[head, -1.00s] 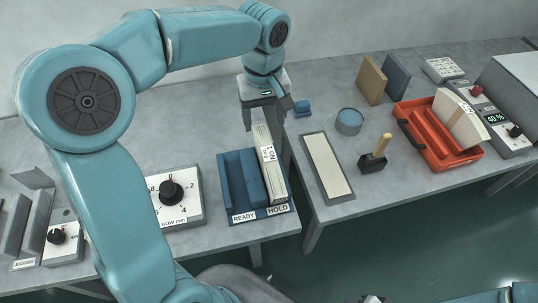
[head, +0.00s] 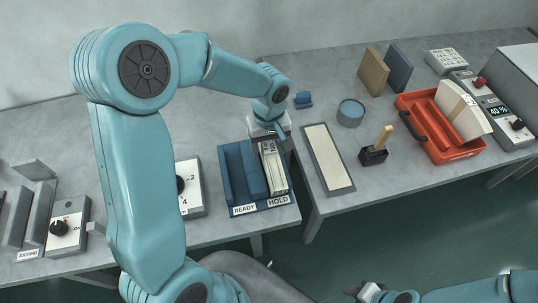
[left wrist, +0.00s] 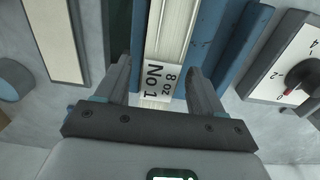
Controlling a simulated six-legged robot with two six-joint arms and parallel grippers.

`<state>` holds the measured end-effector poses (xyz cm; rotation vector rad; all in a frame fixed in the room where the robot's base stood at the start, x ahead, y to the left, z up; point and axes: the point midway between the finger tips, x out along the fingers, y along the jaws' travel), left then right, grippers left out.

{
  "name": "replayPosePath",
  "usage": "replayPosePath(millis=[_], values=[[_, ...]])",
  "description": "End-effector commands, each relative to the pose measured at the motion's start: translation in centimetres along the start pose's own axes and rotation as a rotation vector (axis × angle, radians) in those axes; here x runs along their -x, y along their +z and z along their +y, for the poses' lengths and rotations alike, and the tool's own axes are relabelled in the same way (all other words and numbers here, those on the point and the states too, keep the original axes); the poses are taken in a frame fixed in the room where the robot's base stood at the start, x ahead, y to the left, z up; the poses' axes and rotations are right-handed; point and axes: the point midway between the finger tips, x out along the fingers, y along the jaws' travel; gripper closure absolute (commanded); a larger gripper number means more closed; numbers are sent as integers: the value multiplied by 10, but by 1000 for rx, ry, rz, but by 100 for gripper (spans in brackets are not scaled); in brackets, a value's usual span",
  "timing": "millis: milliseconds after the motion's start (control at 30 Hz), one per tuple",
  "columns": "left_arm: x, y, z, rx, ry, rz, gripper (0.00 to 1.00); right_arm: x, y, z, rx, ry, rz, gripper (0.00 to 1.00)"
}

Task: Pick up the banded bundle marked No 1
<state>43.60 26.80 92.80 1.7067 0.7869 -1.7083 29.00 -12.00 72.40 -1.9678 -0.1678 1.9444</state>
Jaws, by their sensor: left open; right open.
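The banded bundle marked No 1 (head: 272,168) is a pale, narrow stack standing in the HOLD side of the blue two-slot tray (head: 238,194). My right gripper (head: 368,292) is open and empty at the bottom edge.
A dial box (head: 190,188) stands left of the tray. To the right are a pale pad (head: 328,157), a blue round pot (head: 350,113), a wooden-handled stamp (head: 374,152) and a red tray (head: 450,148) holding a pale stack. A gap separates the two tables.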

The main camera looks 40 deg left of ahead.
Motion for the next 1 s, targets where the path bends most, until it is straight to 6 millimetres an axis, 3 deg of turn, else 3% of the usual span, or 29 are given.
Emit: replayPosePath(millis=[167,400,467,600,633,1000], values=[[-22,-1,1,-1,-1,-1,32,3,0,-1,0,0,0,57],[-24,-1,1,0,0,0,32,3,0,-1,0,0,0,57],[-24,-1,1,0,0,0,48,3,0,-1,0,0,0,57],[-24,-1,1,-1,1,0,94,3,0,-1,0,0,0,57],[-24,-1,1,-1,1,0,100,3,0,-1,0,0,0,57],[-18,-2,2,0,3,3,100,3,0,-1,0,0,0,57]])
